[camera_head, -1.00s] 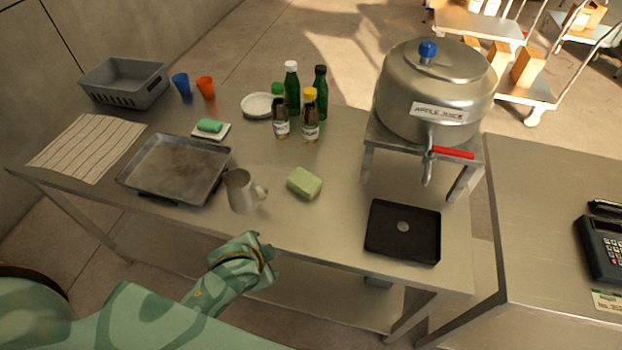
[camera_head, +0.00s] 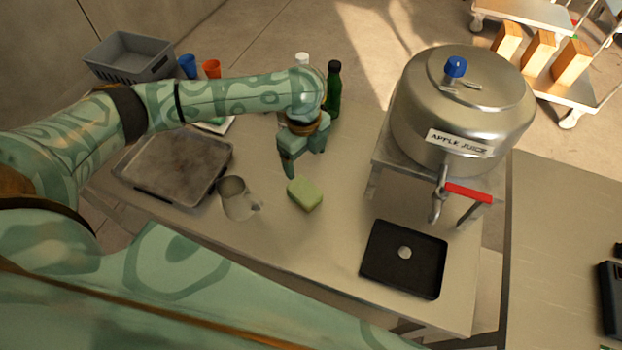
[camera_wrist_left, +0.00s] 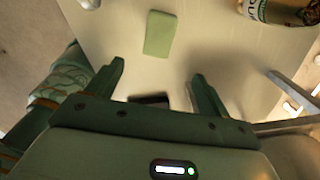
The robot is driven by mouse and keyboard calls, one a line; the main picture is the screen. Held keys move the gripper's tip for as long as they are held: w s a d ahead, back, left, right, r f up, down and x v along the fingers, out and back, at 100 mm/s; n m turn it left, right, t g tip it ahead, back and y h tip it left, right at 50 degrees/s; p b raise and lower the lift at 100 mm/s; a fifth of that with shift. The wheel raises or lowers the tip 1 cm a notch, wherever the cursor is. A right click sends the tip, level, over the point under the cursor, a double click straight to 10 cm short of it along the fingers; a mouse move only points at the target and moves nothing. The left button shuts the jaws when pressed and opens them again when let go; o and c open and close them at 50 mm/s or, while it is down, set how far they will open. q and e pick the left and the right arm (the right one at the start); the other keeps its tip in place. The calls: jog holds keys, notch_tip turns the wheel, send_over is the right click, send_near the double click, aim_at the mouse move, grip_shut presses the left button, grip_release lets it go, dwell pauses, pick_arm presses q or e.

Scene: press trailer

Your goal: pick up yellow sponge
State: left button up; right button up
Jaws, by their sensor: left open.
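The sponge (camera_head: 304,194), a pale yellow-green block, lies flat on the steel table (camera_head: 270,235), just right of a metal mug (camera_head: 236,198). My left gripper (camera_head: 305,162) is open and empty, fingers pointing down, above the table and just behind the sponge. In the left wrist view the sponge (camera_wrist_left: 159,33) lies beyond the fingertips of the left gripper (camera_wrist_left: 157,72), apart from them and roughly in line with the gap. My right gripper is not in view.
A metal tray (camera_head: 180,165) lies left of the mug. A juice pot (camera_head: 460,105) on a stand and a black drip tray (camera_head: 385,270) are to the right. A green bottle (camera_head: 334,90) stands behind the gripper. The table in front of the sponge is clear.

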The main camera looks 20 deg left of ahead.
pick_arm(q)
jog(key=f, duration=0.1)
jog(key=f+b, duration=0.1)
jog(key=f, duration=0.1)
jog(key=f+b, duration=0.1)
jog(key=f, duration=0.1)
jog(key=shift+s+a+f, duration=0.25)
jog(key=shift+a, duration=0.1)
jog(key=b, duration=0.1)
send_over(304, 190)
notch_tip(304, 190, down, 4)
jog(key=shift+f, duration=0.25)
jog(key=shift+s+f, duration=0.1)
jog(key=shift+f, duration=0.1)
notch_tip(304, 190, down, 5)
jog(key=shift+f+b, duration=0.1)
jog(key=shift+b, duration=0.8)
jog(key=c, duration=1.1)
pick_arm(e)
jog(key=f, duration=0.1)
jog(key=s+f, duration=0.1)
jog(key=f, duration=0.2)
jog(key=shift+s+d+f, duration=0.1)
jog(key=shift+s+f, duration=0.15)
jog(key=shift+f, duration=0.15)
